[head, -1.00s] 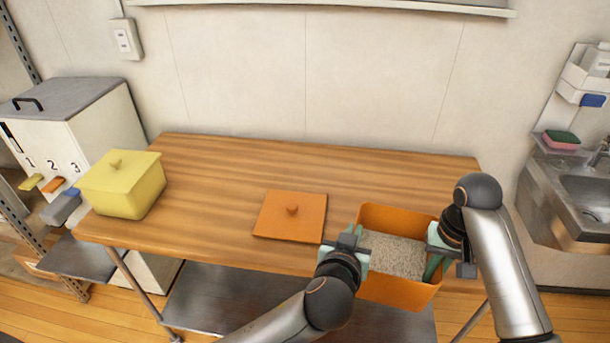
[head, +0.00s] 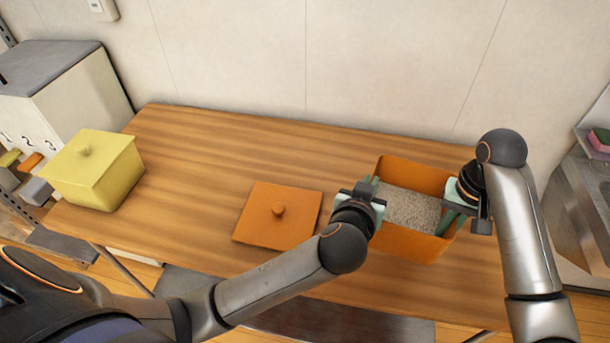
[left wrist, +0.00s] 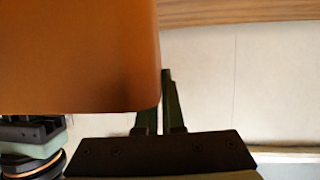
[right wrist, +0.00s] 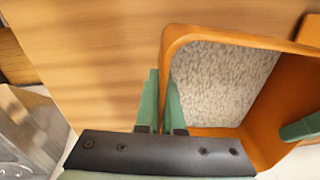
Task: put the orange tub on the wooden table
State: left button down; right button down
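The orange tub (head: 412,243) is an open box filled with pale, speckled grain. In the head view it is over the right part of the wooden table (head: 210,160); I cannot tell whether its base touches the wood. My left gripper (head: 370,196) is shut on its left wall, and in the left wrist view the tub (left wrist: 80,60) fills the upper left. My right gripper (head: 454,214) is shut on its right wall; in the right wrist view that rim of the tub (right wrist: 168,48) runs between the green fingers (right wrist: 161,90).
An orange lid (head: 262,228) with a knob lies flat left of the tub. A yellow lidded box (head: 98,175) stands at the table's left end. A white cabinet (head: 70,85) is beyond it, and a sink is at the far right. The back middle of the table is clear.

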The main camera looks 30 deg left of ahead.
pick_arm(q)
jog(key=shift+s+r, duration=0.15)
jog(key=shift+r, duration=0.05)
pick_arm(e)
jog(key=shift+s+r, duration=0.15)
pick_arm(q)
jog(key=shift+f+b, duration=0.3)
jog(key=shift+f, duration=0.05)
pick_arm(e)
jog(key=shift+f, duration=0.35)
